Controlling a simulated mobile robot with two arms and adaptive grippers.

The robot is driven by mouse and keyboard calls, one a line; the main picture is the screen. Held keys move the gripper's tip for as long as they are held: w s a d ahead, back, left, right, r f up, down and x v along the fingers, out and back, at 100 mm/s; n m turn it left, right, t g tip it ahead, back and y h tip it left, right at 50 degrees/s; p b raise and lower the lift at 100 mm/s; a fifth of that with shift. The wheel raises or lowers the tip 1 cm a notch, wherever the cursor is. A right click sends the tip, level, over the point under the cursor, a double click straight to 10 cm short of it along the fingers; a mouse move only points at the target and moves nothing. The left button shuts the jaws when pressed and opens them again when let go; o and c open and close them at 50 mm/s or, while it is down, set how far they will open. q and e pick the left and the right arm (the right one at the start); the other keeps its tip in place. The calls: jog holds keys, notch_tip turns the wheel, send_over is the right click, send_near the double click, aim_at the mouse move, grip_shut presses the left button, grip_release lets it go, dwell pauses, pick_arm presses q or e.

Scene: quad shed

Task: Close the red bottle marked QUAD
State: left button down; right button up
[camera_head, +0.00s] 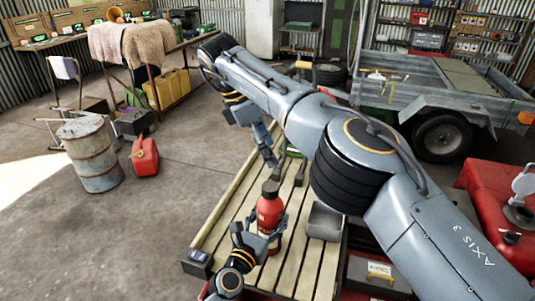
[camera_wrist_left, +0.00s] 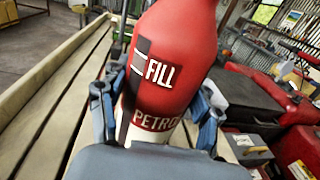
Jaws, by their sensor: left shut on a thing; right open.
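A red bottle (camera_head: 270,211) with a dark top stands upright over the slatted wooden bench. My left gripper (camera_head: 261,236) is shut around its lower body. In the left wrist view the bottle (camera_wrist_left: 176,70) shows the words FILL and part of PETROL; its top is out of frame and no QUAD marking shows. In the head view I cannot tell whether the dark top is a cap or the bare neck. My right gripper (camera_head: 270,159) is open, beyond the bottle over the far part of the bench, and apart from the bottle.
The slatted bench (camera_head: 222,222) has a grey bin (camera_head: 325,221) to the bottle's right. A toolbox (camera_head: 378,270) and a red vehicle (camera_head: 492,190) stand further right. A trailer (camera_head: 435,95) is behind. A red jerry can (camera_head: 145,156) and barrel (camera_head: 90,160) stand left on open floor.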

pick_arm(q)
jog(key=shift+c, duration=1.1)
grip_release()
jog(key=shift+s, duration=0.1)
jog(key=v, duration=1.1)
jog(key=shift+s+a, duration=0.3)
